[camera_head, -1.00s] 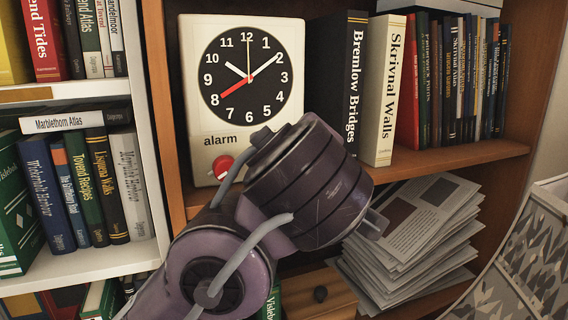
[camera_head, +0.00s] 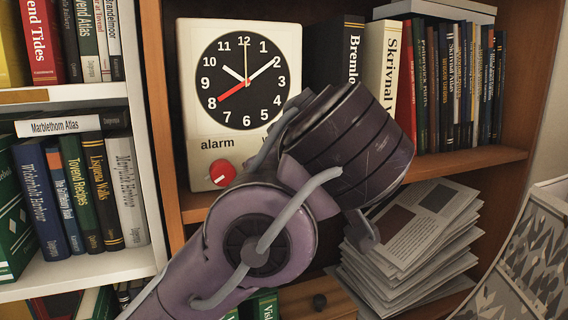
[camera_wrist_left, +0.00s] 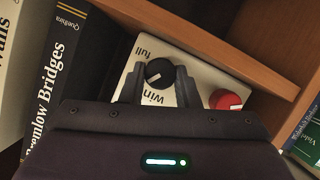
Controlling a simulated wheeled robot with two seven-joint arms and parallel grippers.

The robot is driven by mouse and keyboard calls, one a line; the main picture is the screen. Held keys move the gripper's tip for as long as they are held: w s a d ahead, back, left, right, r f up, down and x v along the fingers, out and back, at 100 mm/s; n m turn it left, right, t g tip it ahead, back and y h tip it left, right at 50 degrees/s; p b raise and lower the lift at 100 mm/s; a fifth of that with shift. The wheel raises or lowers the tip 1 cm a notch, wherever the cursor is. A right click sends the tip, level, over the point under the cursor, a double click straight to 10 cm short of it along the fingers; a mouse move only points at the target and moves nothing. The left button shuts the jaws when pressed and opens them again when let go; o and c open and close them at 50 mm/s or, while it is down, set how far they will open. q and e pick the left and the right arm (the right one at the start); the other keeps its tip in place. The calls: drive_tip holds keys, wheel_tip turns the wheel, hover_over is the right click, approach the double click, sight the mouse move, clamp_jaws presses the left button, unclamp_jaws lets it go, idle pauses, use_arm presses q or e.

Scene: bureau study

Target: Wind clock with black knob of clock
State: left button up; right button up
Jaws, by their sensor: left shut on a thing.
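The white alarm clock (camera_head: 190,120) stands upright on the wooden shelf in the head view, with a black dial (camera_head: 245,105) and a red knob (camera_head: 221,173) beside the word "alarm". In the left wrist view its lower face shows the black knob (camera_wrist_left: 159,72) near "wind" and "full", and the red knob (camera_wrist_left: 225,100). My left gripper (camera_wrist_left: 160,84) is shut on the black knob, one finger at each side. In the head view my left arm hides the black knob, the fingers and the clock's lower right corner. My right gripper is not in view.
Books, including Bremlow Bridges (camera_head: 351,60) and Skrivnal Walls (camera_head: 380,70), stand right of the clock. A paper stack (camera_head: 425,225) lies on the shelf below. A white bookcase (camera_head: 90,268) is at left. In the wrist view a shelf board (camera_wrist_left: 200,45) runs close by.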

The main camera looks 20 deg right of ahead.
use_arm(q)
drive_tip(key=o, duration=0.7)
